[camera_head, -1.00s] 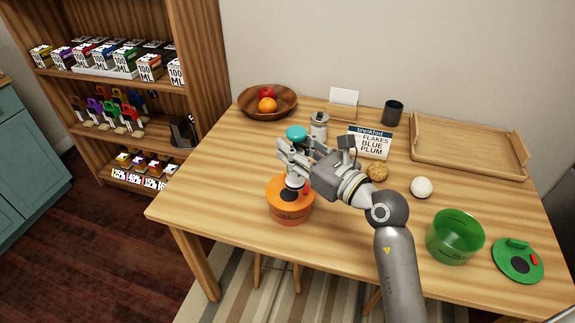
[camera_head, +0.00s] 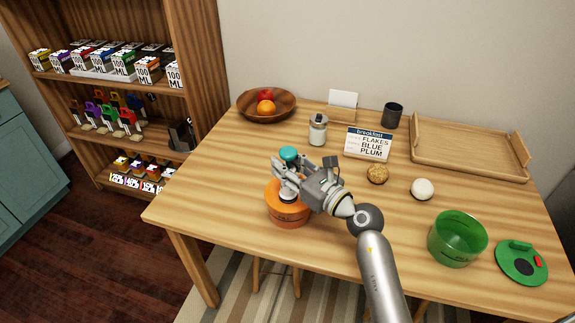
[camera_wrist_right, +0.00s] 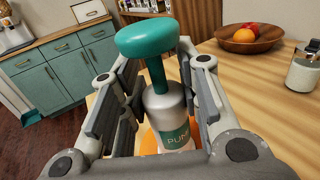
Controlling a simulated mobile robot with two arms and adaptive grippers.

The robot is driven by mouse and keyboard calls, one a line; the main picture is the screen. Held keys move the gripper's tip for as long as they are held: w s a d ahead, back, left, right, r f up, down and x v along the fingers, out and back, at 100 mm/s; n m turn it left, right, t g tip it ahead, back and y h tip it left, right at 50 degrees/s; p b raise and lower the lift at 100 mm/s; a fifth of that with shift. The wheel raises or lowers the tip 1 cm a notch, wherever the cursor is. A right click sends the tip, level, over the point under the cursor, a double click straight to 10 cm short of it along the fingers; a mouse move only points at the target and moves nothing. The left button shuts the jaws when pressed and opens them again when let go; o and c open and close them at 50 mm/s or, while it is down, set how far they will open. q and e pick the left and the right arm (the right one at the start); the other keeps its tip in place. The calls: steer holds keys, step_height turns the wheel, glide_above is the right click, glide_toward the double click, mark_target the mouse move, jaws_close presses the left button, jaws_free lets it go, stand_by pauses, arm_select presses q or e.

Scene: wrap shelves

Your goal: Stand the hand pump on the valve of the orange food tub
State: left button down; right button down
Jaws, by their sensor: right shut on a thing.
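An orange part of the tub shows behind the pump in the right wrist view (camera_wrist_right: 149,140). The pump's base and the gripper cover the valve, so I cannot tell whether the base touches it. My left gripper is not in view.
A green tub (camera_head: 457,240) and a green lid (camera_head: 521,263) are at the right. A wooden bowl (camera_head: 250,112) holds fruit.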

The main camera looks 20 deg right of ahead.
steer(key=shift+f, duration=0.15)
steer(key=c, duration=1.1)
jaws_free()
steer(key=shift+o, duration=0.2)
steer(key=b+v, duration=0.1)
steer(key=v, duration=1.1)
steer(key=shift+b, duration=0.4)
